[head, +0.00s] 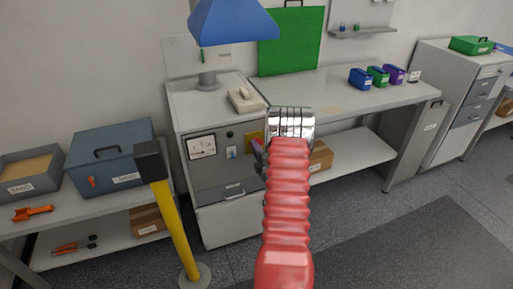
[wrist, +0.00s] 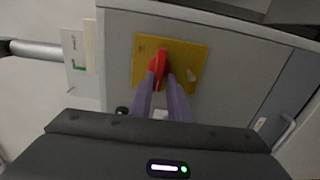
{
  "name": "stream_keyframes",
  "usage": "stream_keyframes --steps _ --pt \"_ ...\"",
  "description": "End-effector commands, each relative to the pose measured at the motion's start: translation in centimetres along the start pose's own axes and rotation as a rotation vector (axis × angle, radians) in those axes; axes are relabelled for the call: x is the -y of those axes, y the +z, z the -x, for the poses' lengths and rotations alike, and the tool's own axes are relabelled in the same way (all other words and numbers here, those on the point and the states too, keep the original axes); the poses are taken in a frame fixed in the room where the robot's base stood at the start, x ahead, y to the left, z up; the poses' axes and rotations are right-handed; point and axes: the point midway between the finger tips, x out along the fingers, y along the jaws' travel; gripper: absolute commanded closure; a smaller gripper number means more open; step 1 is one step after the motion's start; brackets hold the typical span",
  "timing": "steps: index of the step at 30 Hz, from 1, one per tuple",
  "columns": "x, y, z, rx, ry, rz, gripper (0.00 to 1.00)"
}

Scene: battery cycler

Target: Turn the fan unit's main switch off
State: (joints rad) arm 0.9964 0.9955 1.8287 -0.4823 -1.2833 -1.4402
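The fan unit's main switch is a red handle (wrist: 158,64) on a yellow plate (wrist: 190,58), set on the grey cabinet front in the wrist view. My gripper (wrist: 161,76) has its two purple fingers apart, one on each side of the red handle's lower part. Whether they press on it cannot be told. In the head view my gripper (head: 259,150) is at the cabinet front, mostly hidden behind my red arm. A bit of the yellow plate (head: 253,140) shows there, and the red handle is hidden.
The cabinet (head: 215,123) carries a gauge (head: 202,146) left of the plate and a blue hood (head: 230,22) above. A yellow post with a black head (head: 150,160) stands in front on the left. A workbench (head: 345,97) extends right. The floor at right is clear.

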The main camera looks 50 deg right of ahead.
Motion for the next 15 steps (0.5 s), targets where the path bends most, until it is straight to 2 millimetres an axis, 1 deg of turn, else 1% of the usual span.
stream_keyframes --steps 1,6,15 --pt "0.2 -0.05 0.06 0.0 -0.004 -0.001 0.83" --pt "0.02 -0.02 -0.03 0.0 0.0 -0.001 0.71" --pt "-0.15 0.04 0.05 0.0 0.003 0.0 0.71"
